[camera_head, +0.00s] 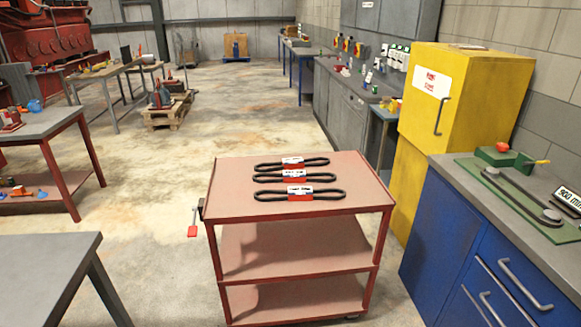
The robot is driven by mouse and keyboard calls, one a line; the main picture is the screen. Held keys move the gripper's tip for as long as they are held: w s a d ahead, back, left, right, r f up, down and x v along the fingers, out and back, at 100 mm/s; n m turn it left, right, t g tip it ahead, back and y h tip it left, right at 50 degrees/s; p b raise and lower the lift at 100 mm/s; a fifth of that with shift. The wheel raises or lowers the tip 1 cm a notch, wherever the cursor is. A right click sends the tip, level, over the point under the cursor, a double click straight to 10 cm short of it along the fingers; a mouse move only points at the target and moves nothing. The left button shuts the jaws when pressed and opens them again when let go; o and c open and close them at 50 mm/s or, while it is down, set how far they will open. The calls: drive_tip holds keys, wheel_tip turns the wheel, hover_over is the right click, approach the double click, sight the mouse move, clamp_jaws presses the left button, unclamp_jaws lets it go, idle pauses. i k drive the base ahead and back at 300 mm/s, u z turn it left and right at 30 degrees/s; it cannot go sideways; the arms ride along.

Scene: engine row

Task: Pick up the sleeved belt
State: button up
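Three black belts lie on the top shelf of a red cart (235,183) in the middle of the head camera view. Each has a red and white sleeve around its middle. The rear belt (317,162), the middle belt (322,178) and the front belt (325,193) lie one behind the other, close together. They look alike, and the print on the sleeves is too small to read. My gripper is not in view.
A blue cabinet (445,235) with a green tool on its grey top stands at the right, before a yellow cabinet (425,150). Grey tables stand at the left (40,250). A pallet (168,112) stands farther back. Open floor (150,190) lies left of the cart.

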sight(295, 194)
drive_tip(key=u, duration=0.15)
drive_tip(key=i, duration=1.15)
